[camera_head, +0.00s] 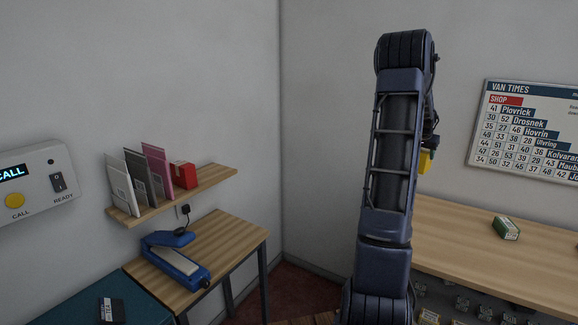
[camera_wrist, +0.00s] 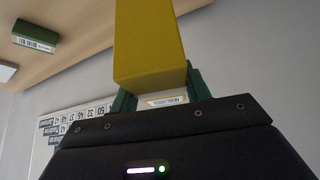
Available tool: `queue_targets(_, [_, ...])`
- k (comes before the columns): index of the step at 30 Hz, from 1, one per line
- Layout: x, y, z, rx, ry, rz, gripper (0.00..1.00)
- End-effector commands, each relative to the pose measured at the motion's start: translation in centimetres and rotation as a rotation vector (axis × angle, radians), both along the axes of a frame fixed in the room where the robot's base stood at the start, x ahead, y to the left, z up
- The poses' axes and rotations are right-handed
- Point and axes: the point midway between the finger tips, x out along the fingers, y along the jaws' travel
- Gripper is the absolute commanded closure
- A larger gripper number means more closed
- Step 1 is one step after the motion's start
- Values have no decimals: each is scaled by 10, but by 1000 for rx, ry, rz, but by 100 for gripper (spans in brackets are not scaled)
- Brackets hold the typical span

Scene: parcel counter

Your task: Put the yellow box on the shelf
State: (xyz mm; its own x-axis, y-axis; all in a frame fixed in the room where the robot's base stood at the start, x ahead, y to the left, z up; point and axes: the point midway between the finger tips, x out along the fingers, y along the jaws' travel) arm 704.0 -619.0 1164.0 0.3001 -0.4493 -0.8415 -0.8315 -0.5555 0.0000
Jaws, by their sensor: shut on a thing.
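The yellow box (camera_wrist: 150,45) is held between the green fingers of my gripper (camera_wrist: 160,92) in the wrist view. A white label shows on its near end. In the head view the yellow box (camera_head: 426,161) shows only in part behind my arm, near the right wall and above the counter. My gripper is shut on it; in the head view it is mostly hidden by my arm. The wooden shelf (camera_head: 215,183) is on the left wall. It bears several upright envelopes (camera_head: 135,180) and a red box (camera_head: 183,175), with bare room at its right end.
A counter (camera_head: 450,230) at the right bears a green box (camera_head: 506,228), also in the wrist view (camera_wrist: 34,36). Below the shelf, a small table (camera_head: 235,240) bears a blue device (camera_head: 175,260). A call panel (camera_head: 35,180) and a timetable board (camera_head: 525,130) hang on the walls.

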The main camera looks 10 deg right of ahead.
Motion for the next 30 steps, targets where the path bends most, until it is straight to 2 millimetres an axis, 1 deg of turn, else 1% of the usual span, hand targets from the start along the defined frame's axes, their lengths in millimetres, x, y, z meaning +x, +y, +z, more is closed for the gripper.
queue_targets(2, [2, 1, 0, 0, -1, 3, 82])
queue_targets(5, [10, 8, 1, 0, -1, 23, 82])
queue_targets(8, [30, 24, 4, 0, -1, 69, 82])
queue_targets(11, [59, 50, 8, 0, -2, 138, 82])
queue_targets(14, [90, 80, 12, 0, -1, 217, 82])
queue_targets(15, [103, 94, 15, -1, -3, 249, 82])
queue_targets(17, [120, 113, 18, -1, -2, 297, 82])
queue_targets(21, [157, 162, 25, 0, -1, 408, 82])
queue_targets(23, [172, 183, 28, 0, -1, 456, 82])
queue_targets(24, [182, 198, 30, -1, -2, 487, 82])
queue_targets(26, [196, 221, 34, 0, -1, 535, 82])
queue_targets(27, [204, 235, 36, 0, -1, 565, 82])
queue_targets(29, [217, 258, 40, -1, -2, 614, 82])
queue_targets(30, [224, 274, 43, -1, -3, 645, 82])
